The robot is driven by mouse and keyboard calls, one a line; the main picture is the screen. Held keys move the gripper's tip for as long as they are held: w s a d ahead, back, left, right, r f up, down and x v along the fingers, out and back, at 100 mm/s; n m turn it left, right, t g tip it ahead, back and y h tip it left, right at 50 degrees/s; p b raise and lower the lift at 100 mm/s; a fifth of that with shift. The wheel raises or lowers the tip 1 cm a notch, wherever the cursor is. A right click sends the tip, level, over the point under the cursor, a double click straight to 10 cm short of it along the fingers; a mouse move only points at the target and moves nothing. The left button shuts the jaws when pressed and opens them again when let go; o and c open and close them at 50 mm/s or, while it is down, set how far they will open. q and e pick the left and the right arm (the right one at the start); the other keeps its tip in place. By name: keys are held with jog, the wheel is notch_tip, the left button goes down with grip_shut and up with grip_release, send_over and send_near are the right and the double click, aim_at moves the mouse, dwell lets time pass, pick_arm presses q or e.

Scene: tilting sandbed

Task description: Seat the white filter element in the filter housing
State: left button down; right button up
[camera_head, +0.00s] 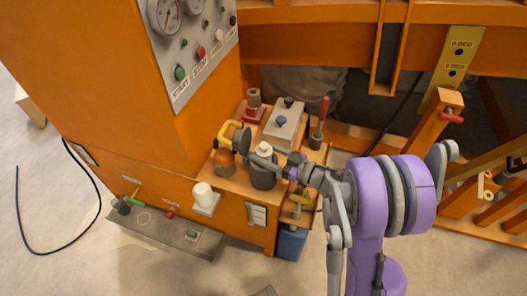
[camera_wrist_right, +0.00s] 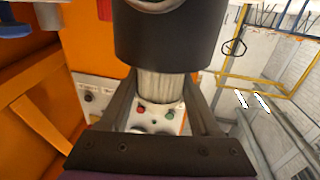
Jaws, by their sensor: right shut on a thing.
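The white filter element (camera_head: 263,148) is upright at the mouth of the dark grey filter housing (camera_head: 263,178) on the orange bench. My right gripper (camera_head: 262,159) is shut on the filter element, just above the housing. In the right wrist view the pale ribbed filter element (camera_wrist_right: 157,86) is between the fingers of my right gripper (camera_wrist_right: 158,97). The dark cylinder of the housing (camera_wrist_right: 155,42) meets it there and covers its other end. How deep the element sits is not clear. My left gripper is not in view.
A dark disc with a yellow handle (camera_head: 230,136) stands just left of the housing. A grey box (camera_head: 284,122) and a red-handled tool (camera_head: 320,122) stand behind. The control panel (camera_head: 192,45) rises at the left.

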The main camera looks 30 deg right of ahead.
jog(key=shift+f+b, duration=1)
jog(key=shift+f, duration=0.3)
jog(key=o, duration=1.5)
jog(key=p+v, duration=0.1)
jog(key=v, duration=0.9)
jog(key=shift+s+d+r, duration=0.15)
jog(key=shift+s, duration=0.25)
